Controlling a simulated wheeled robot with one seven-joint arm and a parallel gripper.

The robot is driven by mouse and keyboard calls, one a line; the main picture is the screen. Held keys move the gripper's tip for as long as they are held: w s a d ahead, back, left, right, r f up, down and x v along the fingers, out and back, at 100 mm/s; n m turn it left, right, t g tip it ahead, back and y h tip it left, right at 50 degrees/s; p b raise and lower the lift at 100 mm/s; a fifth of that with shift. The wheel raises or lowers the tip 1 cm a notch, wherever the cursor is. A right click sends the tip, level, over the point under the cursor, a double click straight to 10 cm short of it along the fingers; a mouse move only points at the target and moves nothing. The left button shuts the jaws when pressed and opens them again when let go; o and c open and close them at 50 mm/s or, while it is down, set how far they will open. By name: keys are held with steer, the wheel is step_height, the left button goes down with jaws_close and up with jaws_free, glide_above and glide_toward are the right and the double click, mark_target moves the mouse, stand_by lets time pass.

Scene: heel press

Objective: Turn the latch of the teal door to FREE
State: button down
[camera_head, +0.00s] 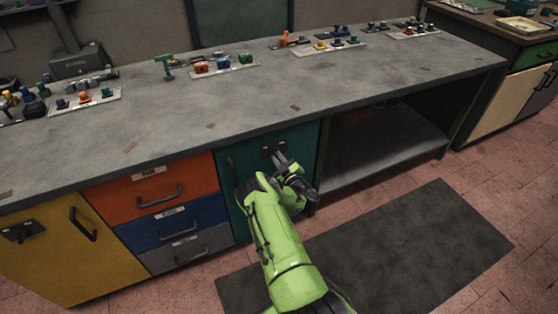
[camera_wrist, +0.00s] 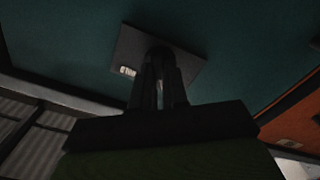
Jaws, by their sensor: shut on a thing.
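The teal door (camera_head: 301,140) is in the workbench front, between the drawers and the open bay, and looks closed. It fills much of the wrist view (camera_wrist: 80,38). Its latch plate (camera_wrist: 190,65) is dark grey with a small pale label (camera_wrist: 127,71) at one side. In the head view the latch (camera_head: 272,149) shows just above my gripper (camera_head: 285,163). In the wrist view my gripper (camera_wrist: 160,85) is shut on the latch's dark knob (camera_wrist: 158,54) in front of the plate. The label's wording is too small to read, and the knob's turn is hard to tell.
Left of the teal door are orange (camera_head: 150,190), blue (camera_head: 175,223) and grey (camera_head: 190,250) drawers with handles, then a yellow door (camera_head: 60,255). To the right is an open bay (camera_head: 385,140). A dark mat (camera_head: 400,245) lies on the tiled floor. Small parts stand along the worktop (camera_head: 250,110).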

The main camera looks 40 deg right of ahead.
steer(key=shift+f+n, duration=0.1)
steer(key=shift+n, duration=0.9)
steer(key=c, duration=1.1)
jaws_free()
steer(key=shift+c, duration=0.2)
steer(key=p+v, duration=1.3)
steer(key=v, duration=0.2)
steer(key=shift+s+a, duration=0.2)
steer(key=shift+s, duration=0.15)
